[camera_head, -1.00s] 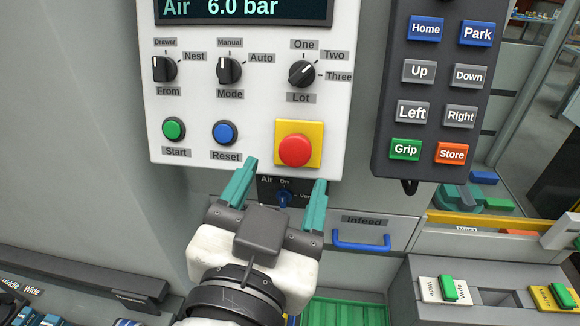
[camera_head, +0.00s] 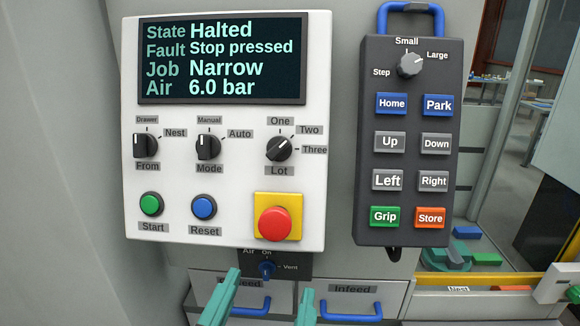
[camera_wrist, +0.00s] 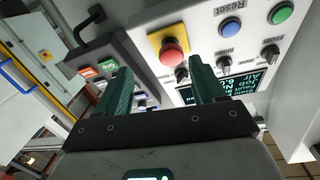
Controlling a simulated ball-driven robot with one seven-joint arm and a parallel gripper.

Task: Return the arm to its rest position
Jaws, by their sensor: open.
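My gripper (camera_head: 262,305) shows at the bottom of the head view. Its two teal fingers point up and stand apart with nothing between them. It is in front of the drawer fronts, below the white control panel (camera_head: 180,185). In the wrist view my gripper (camera_wrist: 160,85) is also open and empty, with the panel and the pendant beyond the fingertips. The rest of my arm is out of the head view.
The panel's screen (camera_head: 220,60) reads Halted, Stop pressed, Job Narrow, Air 6.0 bar. A red stop button (camera_head: 273,224) sits on a yellow plate. A dark pendant (camera_head: 412,140) hangs at right. The air valve (camera_head: 267,269) and blue-handled Infeed drawer (camera_head: 350,300) are near the fingers.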

